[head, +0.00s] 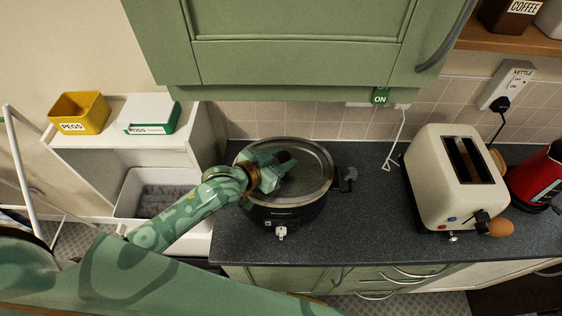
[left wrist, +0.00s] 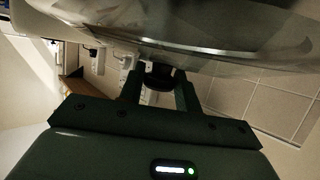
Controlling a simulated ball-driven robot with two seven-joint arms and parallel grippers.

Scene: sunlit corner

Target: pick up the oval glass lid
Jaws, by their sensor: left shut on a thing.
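The oval glass lid (head: 313,177), clear with a steel rim, is over the black slow cooker (head: 290,216) on the dark worktop. In the left wrist view the lid (left wrist: 215,28) fills the top of the picture, with its black knob (left wrist: 158,76) below it. My left gripper (head: 283,163) is over the middle of the lid and hides its knob in the head view. In the wrist view its two fingers (left wrist: 158,88) are shut on the knob from both sides. I cannot tell whether the lid is clear of the cooker's rim. My right gripper is not seen.
A cream toaster (head: 435,190) and a red kettle (head: 540,178) stand to the right. A green wall cupboard (head: 300,60) overhangs the worktop's back. A yellow pegs box (head: 82,113) and a pods box (head: 152,118) sit at the left. Worktop between cooker and toaster is clear.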

